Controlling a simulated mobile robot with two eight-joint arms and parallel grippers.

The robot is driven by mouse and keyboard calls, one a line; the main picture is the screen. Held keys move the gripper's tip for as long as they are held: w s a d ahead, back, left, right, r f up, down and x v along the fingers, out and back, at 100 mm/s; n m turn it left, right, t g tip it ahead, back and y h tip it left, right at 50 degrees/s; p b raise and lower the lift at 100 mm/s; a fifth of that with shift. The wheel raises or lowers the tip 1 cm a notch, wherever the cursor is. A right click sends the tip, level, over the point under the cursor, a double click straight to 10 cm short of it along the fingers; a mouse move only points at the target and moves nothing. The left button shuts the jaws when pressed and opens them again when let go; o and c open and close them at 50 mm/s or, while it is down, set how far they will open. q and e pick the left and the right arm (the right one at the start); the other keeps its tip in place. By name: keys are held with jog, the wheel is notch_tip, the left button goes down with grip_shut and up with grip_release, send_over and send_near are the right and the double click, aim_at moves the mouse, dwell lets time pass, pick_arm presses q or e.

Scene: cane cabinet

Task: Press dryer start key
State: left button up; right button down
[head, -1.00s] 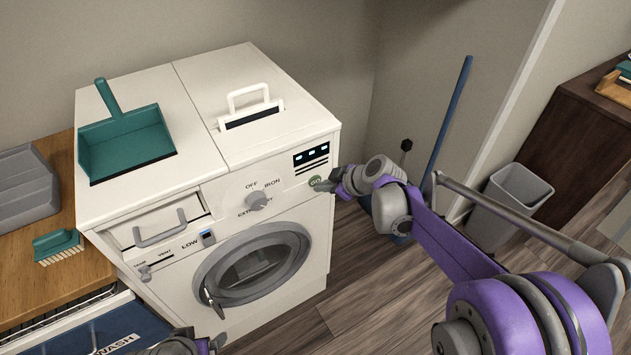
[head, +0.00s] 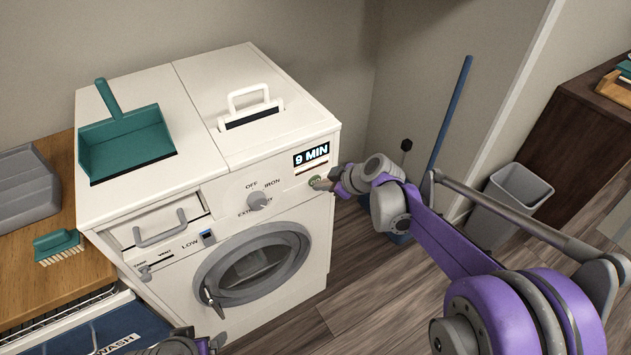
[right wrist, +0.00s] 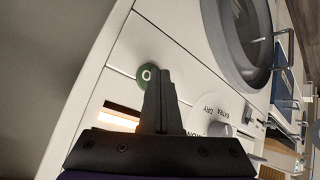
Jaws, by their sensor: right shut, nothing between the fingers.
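The white dryer (head: 215,205) stands against the wall with its round door shut. Its green start key (head: 315,182) is at the right of the front panel, and it also shows in the right wrist view (right wrist: 147,75). Above the key, the display (head: 311,154) reads "9 MIN". My right gripper (head: 325,184) is shut and empty, its tip right at the key in the head view. In the right wrist view my shut fingers (right wrist: 158,84) lie beside the key; I cannot tell whether they touch it. My left gripper (head: 207,342) shows only partly at the bottom edge.
A teal dustpan (head: 125,143) lies on top of the dryer. The program knob (head: 258,200) is left of the key. A blue pole (head: 449,120) and a grey bin (head: 512,200) stand to the right. Wooden floor lies open in front.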

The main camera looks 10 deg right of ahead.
jog(key=shift+s+d, duration=0.25)
jog(key=shift+s, duration=0.45)
jog(key=shift+s, duration=0.1)
jog(key=s, duration=0.1)
jog(key=s+d, duration=0.1)
jog(key=s, duration=0.2)
jog(key=shift+s+d, duration=0.25)
jog(key=shift+d, duration=0.1)
jog(key=shift+p, duration=0.3)
jog(key=s+r+m+h+p, duration=0.1)
jog(key=s+m+h+p, duration=0.1)
jog(key=s, duration=0.6)
jog(key=s+d+r+m+g+h+p, duration=0.1)
jog(key=s+m+h+p, duration=0.1)
jog(key=s+m, duration=0.3)
jog(key=s+d+r+m+g+h+p, duration=0.1)
jog(key=s+m, duration=0.3)
jog(key=s, duration=0.8)
jog(key=shift+r+h+p, duration=0.4)
jog(key=shift+r+p, duration=0.05)
jog(key=shift+r, duration=0.15)
